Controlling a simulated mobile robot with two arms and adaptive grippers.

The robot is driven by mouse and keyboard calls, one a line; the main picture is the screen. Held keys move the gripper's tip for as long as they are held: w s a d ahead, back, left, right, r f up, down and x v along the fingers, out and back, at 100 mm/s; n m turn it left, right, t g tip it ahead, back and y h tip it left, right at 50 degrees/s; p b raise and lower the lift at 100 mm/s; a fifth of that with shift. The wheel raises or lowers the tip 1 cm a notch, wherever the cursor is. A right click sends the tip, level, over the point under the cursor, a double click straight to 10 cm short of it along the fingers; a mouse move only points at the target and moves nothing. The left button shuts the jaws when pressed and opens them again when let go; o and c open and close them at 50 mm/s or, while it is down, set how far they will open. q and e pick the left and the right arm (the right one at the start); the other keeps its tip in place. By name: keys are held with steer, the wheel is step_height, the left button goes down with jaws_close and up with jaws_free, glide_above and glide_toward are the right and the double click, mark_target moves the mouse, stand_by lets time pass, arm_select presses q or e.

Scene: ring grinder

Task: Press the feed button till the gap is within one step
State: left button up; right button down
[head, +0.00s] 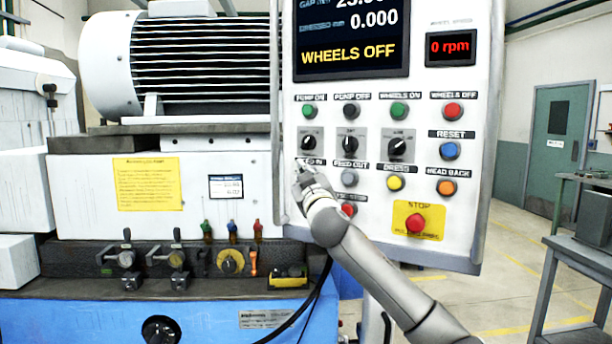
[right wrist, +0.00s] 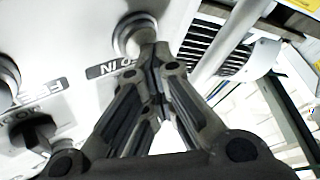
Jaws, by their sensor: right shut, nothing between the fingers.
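The white control panel (head: 378,225) faces me, with the FEED IN label (head: 310,161) at its left edge. My right gripper (head: 301,168) is shut and empty in front of the panel, hiding the FEED IN button in the head view. In the right wrist view that button (right wrist: 130,32) shows as a round metal-rimmed knob beside the "IN" label. The closed fingertips (right wrist: 152,52) are right at its rim; I cannot tell whether they touch it. The display (head: 350,40) reads "WHEELS OFF" and 0.000 for dressed; the gap figure is cut off at the top. My left gripper is out of view.
The grey FEED OUT button (head: 348,178) is just right of my gripper, with the yellow DRESS button (head: 396,182) beyond. A red stop button (head: 416,223) sits lower on a yellow plate. The speed display (head: 450,47) reads 0 rpm. A grey motor (head: 190,65) stands left.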

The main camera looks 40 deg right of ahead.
steer(key=shift+s+a+f, duration=0.15)
steer(key=shift+s+a, duration=0.2)
steer(key=shift+a, duration=0.35)
steer(key=a, duration=0.1)
steer(key=s+a, duration=0.1)
steer(key=a, duration=0.1)
steer(key=s+a+b, duration=0.1)
steer(key=shift+s+a, duration=0.1)
steer(key=shift+a, duration=0.25)
stand_by(2.0)
